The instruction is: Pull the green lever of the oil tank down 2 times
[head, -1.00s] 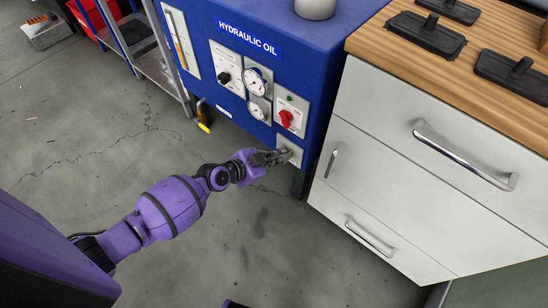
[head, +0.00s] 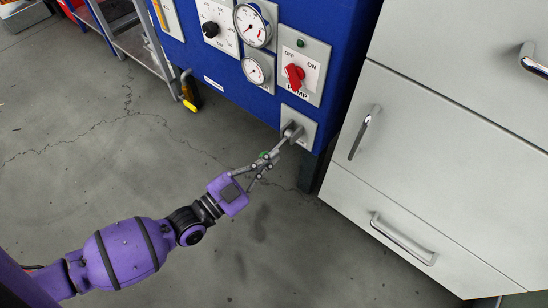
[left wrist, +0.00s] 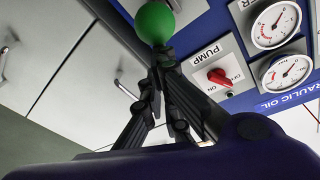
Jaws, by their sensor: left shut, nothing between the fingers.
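The blue oil tank (head: 330,60) stands at the top middle of the head view. Its lever is a grey rod (head: 283,140) coming out of a light plate (head: 305,122) low on the tank front, with a green knob (head: 265,154) at its outer end. My left gripper (head: 264,163) is at the knob and partly hides it. In the left wrist view the green knob (left wrist: 155,20) sits just beyond the tips of my left gripper (left wrist: 160,58). The fingers are shut with nothing between them. Whether they touch the knob is unclear. My right gripper is out of view.
A red pump switch (head: 293,74), gauges (head: 253,26) and a black knob (head: 210,29) are on the tank panel above the lever. A white drawer cabinet (head: 440,150) stands close on the right. A yellow-handled part (head: 189,95) hangs at the tank's left. Open floor lies below.

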